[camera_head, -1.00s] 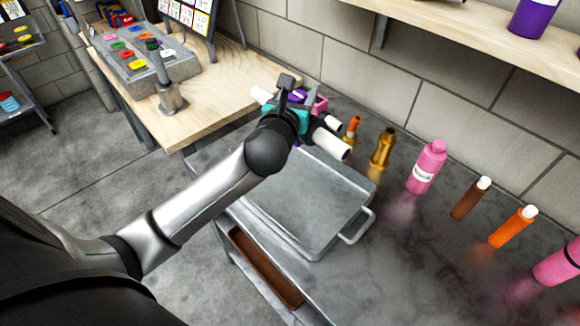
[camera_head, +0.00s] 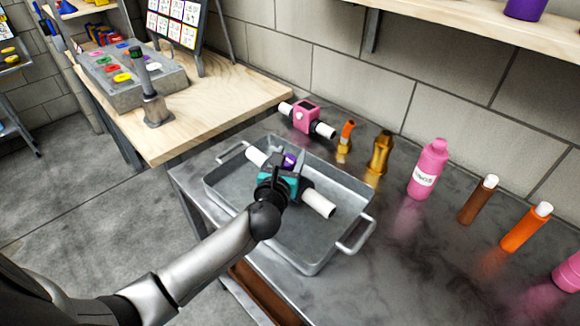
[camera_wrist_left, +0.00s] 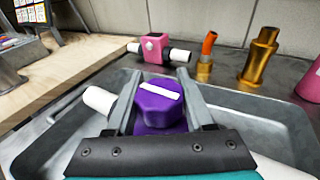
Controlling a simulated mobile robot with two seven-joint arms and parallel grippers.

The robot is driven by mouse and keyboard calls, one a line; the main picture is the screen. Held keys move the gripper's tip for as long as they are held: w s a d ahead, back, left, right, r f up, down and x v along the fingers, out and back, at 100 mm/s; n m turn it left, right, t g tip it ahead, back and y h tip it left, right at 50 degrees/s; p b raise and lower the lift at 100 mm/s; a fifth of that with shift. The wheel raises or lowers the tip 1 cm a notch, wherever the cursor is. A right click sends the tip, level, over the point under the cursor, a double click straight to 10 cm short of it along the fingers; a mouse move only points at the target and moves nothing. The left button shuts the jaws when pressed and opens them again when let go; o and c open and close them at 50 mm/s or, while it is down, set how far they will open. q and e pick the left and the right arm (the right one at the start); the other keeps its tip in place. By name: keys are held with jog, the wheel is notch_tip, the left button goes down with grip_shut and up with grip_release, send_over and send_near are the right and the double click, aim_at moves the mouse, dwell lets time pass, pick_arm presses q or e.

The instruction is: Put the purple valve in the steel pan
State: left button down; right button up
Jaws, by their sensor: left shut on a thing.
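The purple valve (camera_head: 289,160) has a purple knob and white pipe ends. In the left wrist view, its knob (camera_wrist_left: 160,108) with a white bar on top sits between the two fingers. My left gripper (camera_head: 286,168) is shut on it; the fingers also show in the left wrist view (camera_wrist_left: 158,92). The valve is over the inside of the steel pan (camera_head: 325,243), within its rim as seen from the head. I cannot tell whether it touches the pan floor. The gripper partly hides the valve body. My right gripper is not in view.
A pink valve (camera_head: 305,117) lies behind the pan. A wooden table (camera_head: 215,95) adjoins at left.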

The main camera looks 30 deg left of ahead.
pick_arm(q)
jog(key=shift+f+b, duration=0.3)
jog(key=shift+f, duration=0.6)
jog(key=shift+f, duration=0.2)
jog(key=shift+c, duration=1.4)
grip_release()
jog(key=shift+r, duration=0.2)
jog(key=p+v, duration=0.1)
jog(key=v, duration=1.1)
jog(key=shift+p, duration=0.4)
jog(key=shift+f, duration=0.1)
